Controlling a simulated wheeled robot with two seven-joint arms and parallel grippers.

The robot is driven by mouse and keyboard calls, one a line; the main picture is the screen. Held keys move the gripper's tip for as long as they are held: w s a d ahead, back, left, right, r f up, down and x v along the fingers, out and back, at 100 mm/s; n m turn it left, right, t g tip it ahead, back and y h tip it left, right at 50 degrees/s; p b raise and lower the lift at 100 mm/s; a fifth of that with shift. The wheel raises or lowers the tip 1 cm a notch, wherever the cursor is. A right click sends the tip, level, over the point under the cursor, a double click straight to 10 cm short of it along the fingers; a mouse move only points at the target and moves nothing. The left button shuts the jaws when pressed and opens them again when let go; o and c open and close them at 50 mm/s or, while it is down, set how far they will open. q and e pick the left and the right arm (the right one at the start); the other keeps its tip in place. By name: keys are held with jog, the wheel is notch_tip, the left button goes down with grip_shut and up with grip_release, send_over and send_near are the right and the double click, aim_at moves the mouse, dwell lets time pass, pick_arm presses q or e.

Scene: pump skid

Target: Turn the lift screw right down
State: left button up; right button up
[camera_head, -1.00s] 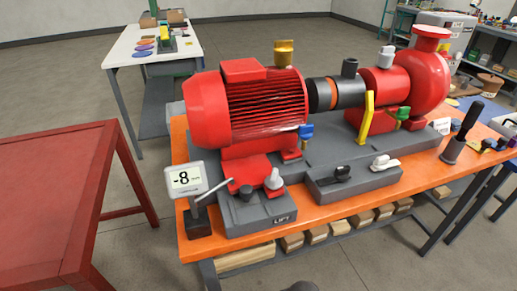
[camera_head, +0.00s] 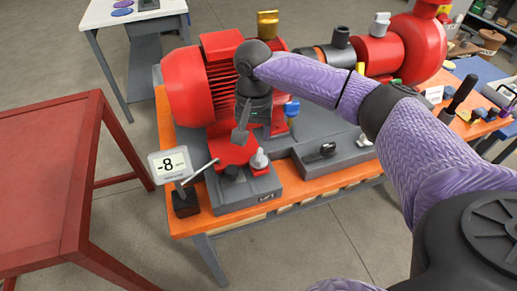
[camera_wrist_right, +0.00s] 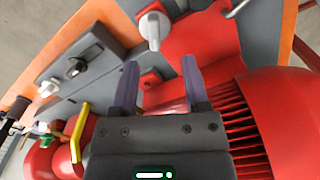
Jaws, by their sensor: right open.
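The grey lift block (camera_head: 250,190) sits at the front left corner of the orange bench under the red motor (camera_head: 185,88). My right gripper (camera_head: 245,138) points down above and behind the knobs, by the motor's front side. In the right wrist view my right gripper (camera_wrist_right: 159,64) is open and empty, with the pale grey knob (camera_wrist_right: 153,28) beyond its fingertips. My left gripper is not in view.
A display (camera_head: 170,163) reading -8 stands left of the lift block, with a thin rod towards the red motor foot. A grey base with a black-handled knob (camera_head: 327,149) lies to the right. A red table (camera_head: 45,185) stands at left, with floor between.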

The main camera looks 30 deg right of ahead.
aim_at(259, 154)
jog(key=shift+w+d+r+m, duration=0.1)
jog(key=shift+d+r+m, duration=0.45)
jog(key=shift+r, duration=0.25)
jog(key=shift+d+f, duration=0.15)
jog(key=shift+f, duration=0.2)
notch_tip(259, 154, down, 9)
jog(key=b, duration=0.3)
jog(key=shift+r, duration=0.15)
jog(key=shift+c, duration=0.3)
grip_shut()
